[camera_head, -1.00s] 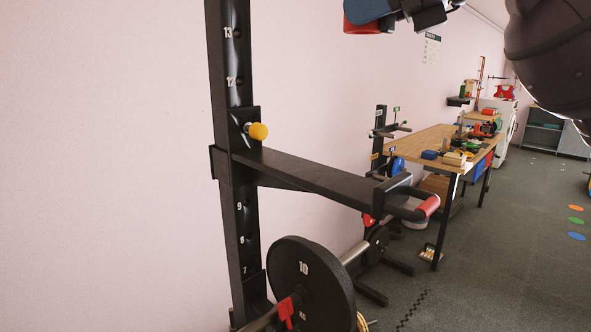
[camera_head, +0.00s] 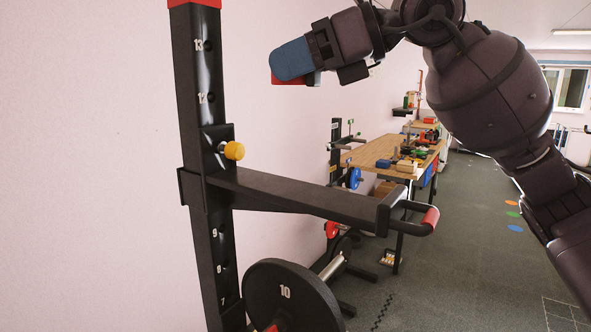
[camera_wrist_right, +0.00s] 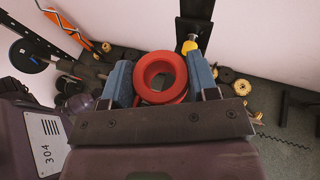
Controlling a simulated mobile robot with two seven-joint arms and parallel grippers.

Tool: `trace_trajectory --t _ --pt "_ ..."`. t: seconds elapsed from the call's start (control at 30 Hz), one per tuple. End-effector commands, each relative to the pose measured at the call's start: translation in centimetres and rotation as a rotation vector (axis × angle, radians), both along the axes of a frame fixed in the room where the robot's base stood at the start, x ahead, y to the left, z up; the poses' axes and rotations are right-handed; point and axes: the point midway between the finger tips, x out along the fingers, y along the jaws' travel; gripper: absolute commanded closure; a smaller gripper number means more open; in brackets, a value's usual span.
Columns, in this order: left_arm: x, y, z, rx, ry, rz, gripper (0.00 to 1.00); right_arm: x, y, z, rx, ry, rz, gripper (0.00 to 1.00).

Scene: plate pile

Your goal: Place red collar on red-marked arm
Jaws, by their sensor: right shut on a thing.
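My right gripper (camera_head: 292,66) is at the top middle of the head view, with blue fingers pointing left. It is shut on the red collar (camera_head: 308,79), whose edge shows beneath the fingers. The right wrist view shows the collar (camera_wrist_right: 180,68) as a thick red ring between both blue fingers, its hole open to view. My left gripper is not in view.
A black numbered upright (camera_head: 195,110) with a yellow knob (camera_head: 234,151) stands left. A black plate (camera_head: 285,290) marked 10 is below the arm. A wooden workbench (camera_head: 365,152) with tools stands behind. Open floor lies to the right.

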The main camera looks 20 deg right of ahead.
Motion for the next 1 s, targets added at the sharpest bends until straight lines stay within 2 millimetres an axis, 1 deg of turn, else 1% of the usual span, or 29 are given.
trace_trajectory --t 0.03,0.1,0.3,0.4,0.5,0.67,0.77,0.9,1.0 --pt "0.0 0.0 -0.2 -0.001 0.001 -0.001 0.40 0.1 0.0 -1.4 0.000 0.004 0.001 0.76" --pt "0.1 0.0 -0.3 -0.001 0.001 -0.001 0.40 0.0 0.0 -2.9 0.000 0.004 0.001 0.76" --pt "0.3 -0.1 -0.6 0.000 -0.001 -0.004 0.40 0.0 0.0 -7.1 0.000 0.003 0.001 0.76" --pt "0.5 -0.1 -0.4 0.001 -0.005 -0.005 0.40 0.0 0.0 -8.6 0.002 0.001 0.002 0.76" --pt "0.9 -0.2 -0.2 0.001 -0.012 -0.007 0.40 0.0 0.0 -9.5 0.002 0.001 0.001 0.76" --pt "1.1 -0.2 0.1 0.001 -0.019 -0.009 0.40 0.0 0.0 -10.2 0.002 -0.001 0.001 0.76" --pt "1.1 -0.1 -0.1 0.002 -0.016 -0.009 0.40 0.0 0.0 -11.1 0.001 0.000 0.001 0.76" --pt "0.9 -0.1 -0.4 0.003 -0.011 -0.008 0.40 0.0 0.0 -13.1 0.000 0.002 0.001 0.76" --pt "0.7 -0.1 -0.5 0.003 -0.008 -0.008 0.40 0.0 0.0 -13.7 0.001 -0.002 0.000 0.76"
